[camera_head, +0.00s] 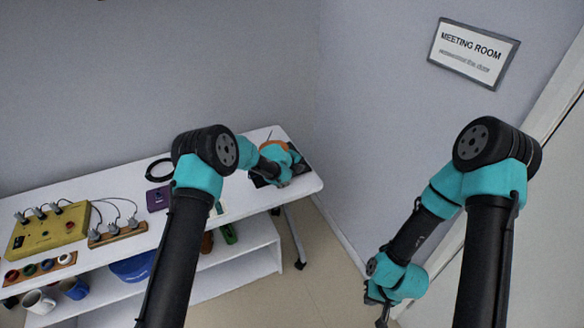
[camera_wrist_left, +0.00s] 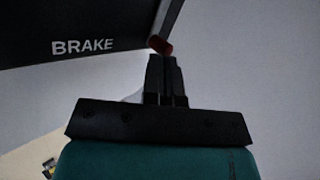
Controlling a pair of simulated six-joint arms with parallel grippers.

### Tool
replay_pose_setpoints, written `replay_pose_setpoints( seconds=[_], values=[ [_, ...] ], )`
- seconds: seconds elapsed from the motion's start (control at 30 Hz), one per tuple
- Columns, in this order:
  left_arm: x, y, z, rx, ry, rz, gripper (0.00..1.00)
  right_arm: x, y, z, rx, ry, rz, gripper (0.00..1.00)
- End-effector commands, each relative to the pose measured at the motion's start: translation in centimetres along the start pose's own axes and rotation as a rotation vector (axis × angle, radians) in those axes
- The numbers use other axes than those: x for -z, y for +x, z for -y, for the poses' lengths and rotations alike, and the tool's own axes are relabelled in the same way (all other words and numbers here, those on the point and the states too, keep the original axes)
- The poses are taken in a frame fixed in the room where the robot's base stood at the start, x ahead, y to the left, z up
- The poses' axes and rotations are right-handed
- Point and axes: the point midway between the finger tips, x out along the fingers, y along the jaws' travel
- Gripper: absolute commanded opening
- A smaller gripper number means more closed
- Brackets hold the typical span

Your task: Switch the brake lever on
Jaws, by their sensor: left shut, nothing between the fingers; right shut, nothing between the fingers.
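A black panel (camera_wrist_left: 85,22) with the white word BRAKE fills the upper left of the left wrist view. A dark lever with a reddish-brown tip (camera_wrist_left: 160,45) stands at its right edge. My left gripper (camera_wrist_left: 166,62) is shut and empty, with its fingertips right at the lever tip; I cannot tell whether they touch. In the head view my left arm reaches the right end of the table, where the black base (camera_head: 260,181) is mostly hidden by the gripper. My right gripper (camera_head: 383,319) is shut and empty, low over the floor, away from the table.
The white table (camera_head: 308,183) holds a yellow box (camera_head: 48,229) with plugs, a power strip (camera_head: 117,234), a purple item (camera_head: 158,198) and an orange item (camera_head: 273,147) near my left gripper. A lower shelf (camera_head: 240,250) holds mugs and a blue bowl. Walls stand close behind and right.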

Motion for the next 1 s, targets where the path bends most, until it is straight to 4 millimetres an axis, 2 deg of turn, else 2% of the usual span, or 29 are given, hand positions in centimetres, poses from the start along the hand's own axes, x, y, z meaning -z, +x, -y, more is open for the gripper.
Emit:
replay_pose_setpoints(
  seconds=[0.27,0.5,1.0],
  values=[
    [0.8,1.2,0.9,-0.001,0.001,-0.001,0.00,0.0,0.0,0.0,0.000,0.000,0.000,0.00],
    [0.7,1.1,0.9,-0.001,0.000,0.000,0.00,0.0,0.0,0.0,0.000,0.000,0.000,0.00],
    [-0.7,0.5,0.5,0.000,0.000,0.000,0.00,0.0,0.0,0.0,0.000,0.000,0.000,0.00]
  ],
)
